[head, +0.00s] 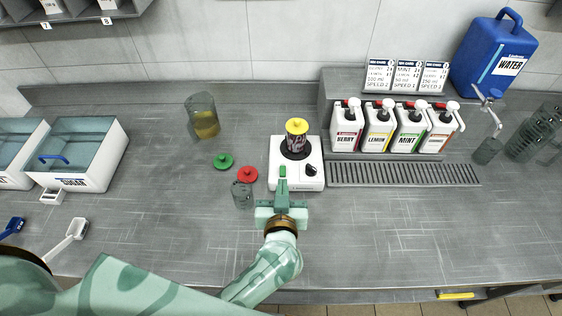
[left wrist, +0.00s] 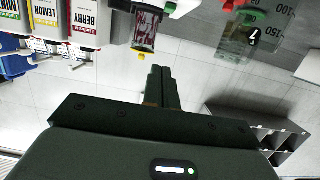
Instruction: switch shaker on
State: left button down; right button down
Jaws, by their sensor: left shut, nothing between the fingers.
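The shaker (head: 281,182) is a white base on the grey counter with a green switch (head: 283,170) at front left and a black knob (head: 310,169) at front right. A clear jar (head: 297,143) with dark contents and a yellow lid (head: 297,126) stands upright on its black seat. The jar also shows, inverted, in the left wrist view (left wrist: 146,30). My left gripper (head: 282,186) is shut and empty, its fingertips just in front of the green switch. I cannot tell whether they touch it. The fingers also show in the left wrist view (left wrist: 161,73). My right gripper is not in view.
A green lid (head: 223,161), a red lid (head: 247,174) and a clear cup (head: 242,195) lie left of the shaker. A beaker with amber liquid (head: 206,123) stands behind them. Syrup dispensers (head: 379,135) stand to the right above a drip grate (head: 402,174). The front right counter is clear.

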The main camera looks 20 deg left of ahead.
aim_at(282, 176)
pick_arm(q)
jog(key=shift+f, duration=0.15)
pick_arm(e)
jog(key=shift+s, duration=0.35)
pick_arm(q)
jog(key=shift+w, duration=0.1)
